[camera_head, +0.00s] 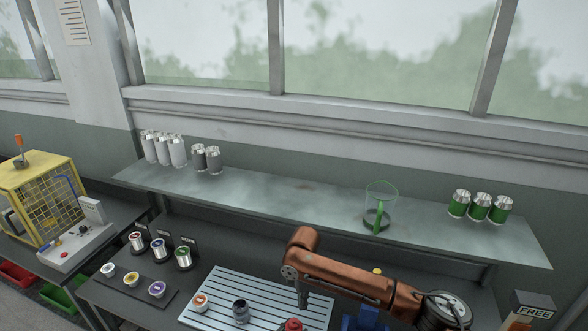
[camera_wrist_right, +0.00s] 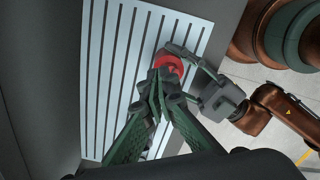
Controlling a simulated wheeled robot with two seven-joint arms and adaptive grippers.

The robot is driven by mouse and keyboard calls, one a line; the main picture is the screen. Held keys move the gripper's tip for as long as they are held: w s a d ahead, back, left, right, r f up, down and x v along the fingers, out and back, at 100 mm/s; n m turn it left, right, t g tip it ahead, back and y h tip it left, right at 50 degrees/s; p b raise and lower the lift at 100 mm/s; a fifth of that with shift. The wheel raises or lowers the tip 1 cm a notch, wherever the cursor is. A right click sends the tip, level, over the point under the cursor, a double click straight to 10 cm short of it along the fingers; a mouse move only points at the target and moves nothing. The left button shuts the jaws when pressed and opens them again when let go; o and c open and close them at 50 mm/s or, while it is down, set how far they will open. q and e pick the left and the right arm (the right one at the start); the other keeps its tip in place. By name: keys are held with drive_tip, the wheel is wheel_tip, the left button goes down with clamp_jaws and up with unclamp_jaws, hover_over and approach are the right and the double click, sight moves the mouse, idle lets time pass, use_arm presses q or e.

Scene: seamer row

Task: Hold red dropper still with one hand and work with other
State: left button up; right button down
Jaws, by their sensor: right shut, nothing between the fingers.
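The red dropper (camera_head: 293,325) shows at the bottom edge of the head view, partly cut off. In the right wrist view its round red top (camera_wrist_right: 168,62) stands over the slatted tray. My right gripper (camera_head: 302,304) points down just above and beside it. In the right wrist view the green fingers of my right gripper (camera_wrist_right: 156,84) are together and empty, close to the red top. My left gripper (camera_wrist_right: 172,70) reaches in from the right of that view, with a finger along the red top's far side. The right fingers hide part of it, so its hold is unclear.
The pale slatted tray (camera_head: 262,288) also carries an orange-topped tin (camera_head: 200,301) and a dark jar (camera_head: 240,311). A shelf (camera_head: 290,198) behind holds cans and a green clear cup (camera_head: 381,200). A blue object (camera_head: 366,318) stands right.

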wheel_tip(320, 180, down, 7)
idle(0.6)
drive_tip(key=shift+a, duration=0.25)
idle(0.6)
use_arm(q)
drive_tip(key=shift+d, duration=0.1)
use_arm(e)
drive_tip(key=shift+s+d, duration=0.1)
drive_tip(key=shift+s, duration=0.4)
wheel_tip(320, 180, up, 6)
drive_tip(key=d, duration=0.1)
drive_tip(key=shift+w, duration=0.15)
idle(0.6)
